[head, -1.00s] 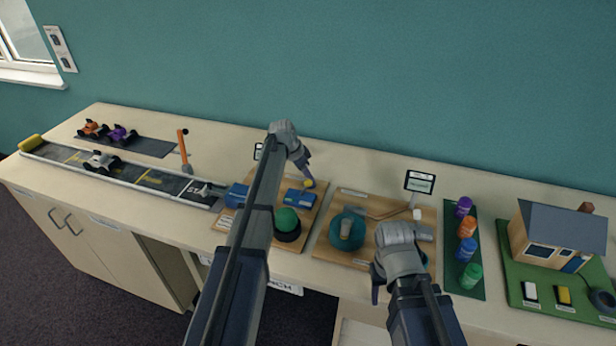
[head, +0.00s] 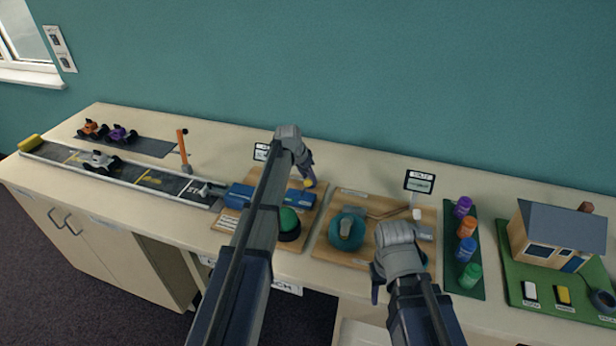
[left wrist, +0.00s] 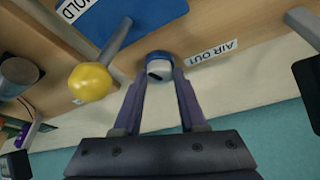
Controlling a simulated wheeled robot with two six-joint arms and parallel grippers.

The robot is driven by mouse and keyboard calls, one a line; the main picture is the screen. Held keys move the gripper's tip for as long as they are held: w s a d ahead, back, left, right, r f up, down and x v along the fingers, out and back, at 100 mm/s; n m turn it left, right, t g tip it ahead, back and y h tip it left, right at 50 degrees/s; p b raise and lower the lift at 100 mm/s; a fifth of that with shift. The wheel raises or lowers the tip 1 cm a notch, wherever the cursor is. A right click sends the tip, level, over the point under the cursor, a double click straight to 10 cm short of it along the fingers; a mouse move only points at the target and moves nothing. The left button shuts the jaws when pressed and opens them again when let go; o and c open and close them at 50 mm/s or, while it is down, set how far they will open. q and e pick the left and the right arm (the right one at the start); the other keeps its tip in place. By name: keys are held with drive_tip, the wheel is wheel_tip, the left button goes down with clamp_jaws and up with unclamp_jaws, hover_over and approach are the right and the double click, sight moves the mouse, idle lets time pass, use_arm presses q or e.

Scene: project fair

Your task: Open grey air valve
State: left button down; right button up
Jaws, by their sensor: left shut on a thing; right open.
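The grey air valve (left wrist: 158,72) is a small round grey-white knob with a dark slot and a blue part, beside the "AIR OUT" label (left wrist: 212,62) in the left wrist view. My left gripper (left wrist: 160,88) is shut on it, one finger on each side. In the head view my left gripper (head: 309,178) is at the back of the left wooden board (head: 312,222), and the valve is hidden there. A yellow ball (left wrist: 91,82) stands beside the fingers. My right gripper (head: 385,282) is open and empty at the front of the neighbouring board.
A green dome button (head: 289,221) is at the front of the left board, near my left arm. A teal round part (head: 346,230) is on the neighbouring board (head: 330,246). Coloured bottles (head: 467,227) and a model house (head: 558,236) stand to the right.

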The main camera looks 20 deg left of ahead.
use_arm(q)
drive_tip(key=n, duration=0.1)
drive_tip(key=n+y, duration=0.1)
drive_tip(key=n, duration=0.1)
drive_tip(key=shift+s+d+n, duration=0.1)
drive_tip(key=shift+d+n, duration=0.1)
drive_tip(key=shift+n, duration=0.1)
drive_tip(key=n+y, duration=0.1)
drive_tip(key=n, duration=0.2)
drive_tip(key=shift+d+n+y, duration=0.1)
drive_tip(key=shift+n+y, duration=0.2)
drive_tip(key=shift+y, duration=0.1)
drive_tip(key=n+y, duration=0.1)
drive_tip(key=n, duration=0.2)
drive_tip(key=shift+d, duration=0.15)
drive_tip(key=shift+n+g+y, duration=0.5)
drive_tip(key=shift+n+y, duration=0.1)
drive_tip(key=shift+n, duration=1.1)
drive_tip(key=shift+c, duration=2.3)
unclamp_jaws()
